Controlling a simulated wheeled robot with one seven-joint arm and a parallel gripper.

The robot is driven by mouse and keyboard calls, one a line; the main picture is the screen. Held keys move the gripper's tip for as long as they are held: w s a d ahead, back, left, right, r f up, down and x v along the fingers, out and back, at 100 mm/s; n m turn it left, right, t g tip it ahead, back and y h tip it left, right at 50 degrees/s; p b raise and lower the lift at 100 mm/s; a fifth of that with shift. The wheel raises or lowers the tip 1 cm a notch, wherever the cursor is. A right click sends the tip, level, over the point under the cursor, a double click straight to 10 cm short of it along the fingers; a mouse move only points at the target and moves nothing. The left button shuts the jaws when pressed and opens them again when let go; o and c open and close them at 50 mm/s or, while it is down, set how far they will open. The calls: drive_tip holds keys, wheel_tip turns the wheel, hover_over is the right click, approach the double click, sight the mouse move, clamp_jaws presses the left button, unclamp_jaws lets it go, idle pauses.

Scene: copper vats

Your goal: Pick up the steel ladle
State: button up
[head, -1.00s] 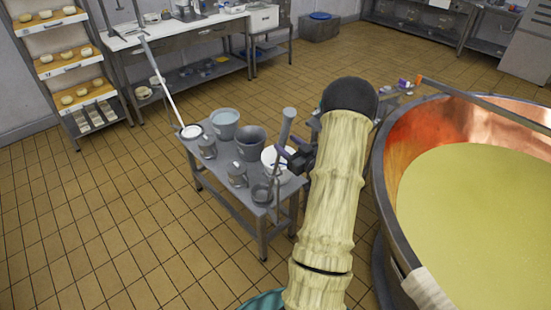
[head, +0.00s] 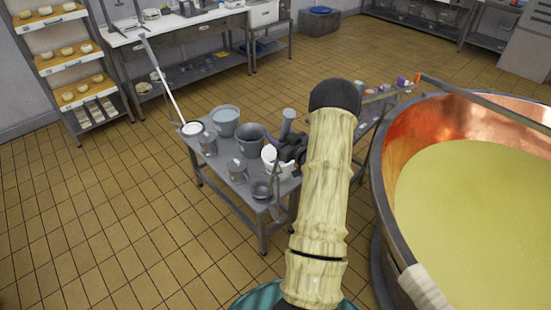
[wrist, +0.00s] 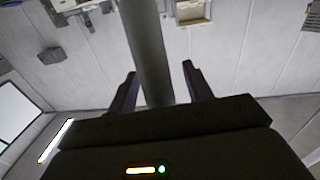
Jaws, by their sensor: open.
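The steel ladle appears to stand upright at the near right end of the small grey table (head: 222,192). Its thick grey handle (head: 288,121) rises behind my gripper, and a small round bowl that seems to belong to it sits low on the tabletop. My gripper (head: 281,152) is at the handle, and my arm comes in from the right. In the wrist view, the grey handle (wrist: 147,45) passes between my two open dark fingers (wrist: 158,85), with a gap visible on each side. Where the handle joins the bowl is partly hidden.
The copper vat (head: 378,190) stands close at right. Tiled floor on the left is free.

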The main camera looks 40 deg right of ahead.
drive_tip(key=shift+c, duration=0.4)
clamp_jaws()
drive_tip(key=shift+r, duration=0.1)
wheel_tip(320, 180, up, 10)
drive_tip(key=b, duration=0.2)
drive_tip(key=shift+b, duration=0.3)
idle(0.6)
wheel_tip(320, 180, up, 7)
drive_tip(key=p, duration=0.4)
idle(0.4)
